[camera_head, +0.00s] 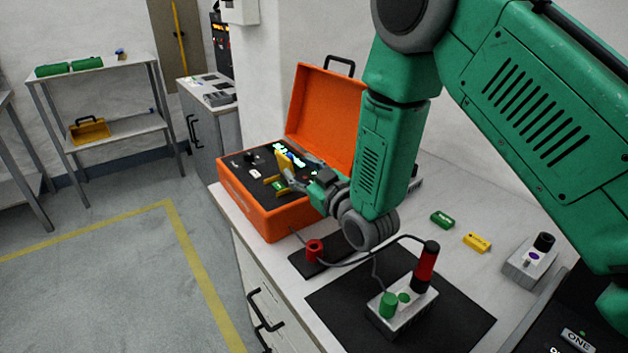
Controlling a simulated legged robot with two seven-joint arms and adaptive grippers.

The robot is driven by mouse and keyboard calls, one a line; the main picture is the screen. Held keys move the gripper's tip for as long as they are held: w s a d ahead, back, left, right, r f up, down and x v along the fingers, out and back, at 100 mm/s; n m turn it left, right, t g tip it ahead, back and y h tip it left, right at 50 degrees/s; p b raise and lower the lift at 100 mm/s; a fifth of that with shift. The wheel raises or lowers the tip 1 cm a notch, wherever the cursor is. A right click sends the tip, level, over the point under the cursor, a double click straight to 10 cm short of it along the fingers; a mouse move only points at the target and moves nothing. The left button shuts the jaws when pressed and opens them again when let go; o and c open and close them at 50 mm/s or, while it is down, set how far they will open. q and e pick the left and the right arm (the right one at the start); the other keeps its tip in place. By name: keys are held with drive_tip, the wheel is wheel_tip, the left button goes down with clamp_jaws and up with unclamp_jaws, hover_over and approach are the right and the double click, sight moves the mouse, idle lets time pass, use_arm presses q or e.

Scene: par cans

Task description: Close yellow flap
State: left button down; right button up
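The yellow flap (284,164) stands raised inside the open orange case (257,216) on the counter. Some more yellow shows just below it, near a small green part. My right gripper (294,174) reaches into the case from the right, with its fingertips close beside the flap. Its fingers look spread apart, one toward the back and one toward the front. I cannot tell whether a finger touches the flap. The gripper and wrist hide part of the case's panel and right side. My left gripper is not in view.
The case's orange lid (322,112) stands open behind the panel. In front are a red cylinder (315,249), a cable and a grey box (402,310) on a black mat. Small green (442,220) and yellow (477,242) blocks lie right of my forearm.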

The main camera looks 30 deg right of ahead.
drive_tip(key=s, duration=0.6)
drive_tip(key=shift+d, duration=0.45)
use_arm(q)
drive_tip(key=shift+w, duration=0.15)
use_arm(e)
drive_tip(key=shift+s, duration=0.1)
